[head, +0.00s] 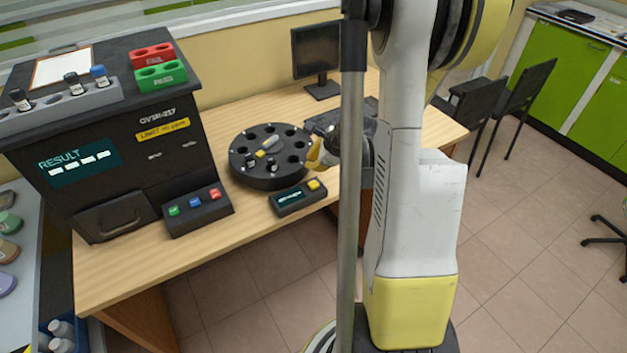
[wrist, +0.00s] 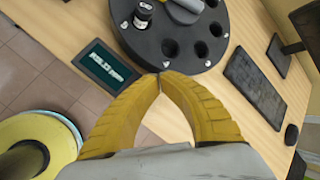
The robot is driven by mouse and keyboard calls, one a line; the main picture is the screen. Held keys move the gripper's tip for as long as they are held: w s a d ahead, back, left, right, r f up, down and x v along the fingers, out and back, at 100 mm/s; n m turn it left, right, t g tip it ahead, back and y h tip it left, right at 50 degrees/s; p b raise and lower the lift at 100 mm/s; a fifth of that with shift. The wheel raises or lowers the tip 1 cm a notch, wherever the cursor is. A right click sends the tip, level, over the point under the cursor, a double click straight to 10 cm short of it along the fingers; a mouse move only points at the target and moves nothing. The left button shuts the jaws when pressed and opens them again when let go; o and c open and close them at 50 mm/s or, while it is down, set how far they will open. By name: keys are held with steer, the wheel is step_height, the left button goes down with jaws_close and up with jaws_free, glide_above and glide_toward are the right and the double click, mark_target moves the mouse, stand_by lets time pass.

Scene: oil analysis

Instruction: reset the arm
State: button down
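My gripper (head: 314,160) is in front of the right side of the round black carousel (head: 240,160) in the head view, partly hidden behind my column. In the wrist view my gripper (wrist: 161,76) has its two yellow fingertips together, with nothing visible between them. The tips show at the rim of the carousel (wrist: 150,48). The carousel has a ring of holes, a small dark vial (head: 272,167) in one of them, and a grey and yellow piece at its centre. The vial (wrist: 143,15) has a white label in the wrist view.
An analyser (head: 130,150) with vials and red and green racks on top stands left. A monitor (head: 316,55) and keyboard (wrist: 255,88) are behind. Open floor lies right.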

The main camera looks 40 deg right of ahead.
stand_by(0.8)
steer(key=s+a+r+n, duration=0.2)
steer(key=a+r+n, duration=0.5)
steer(key=a+n, duration=0.3)
steer(key=s+a+r+n, duration=0.3)
steer(key=a+r+n, duration=0.4)
steer(key=a, duration=0.5)
steer(key=s+a+r+n, duration=0.2)
steer(key=s+a+n, duration=0.5)
steer(key=n, duration=0.3)
steer(key=shift+s+a+r+n, duration=0.3)
steer(key=shift+s+a, duration=0.05)
steer(key=shift+s, duration=0.05)
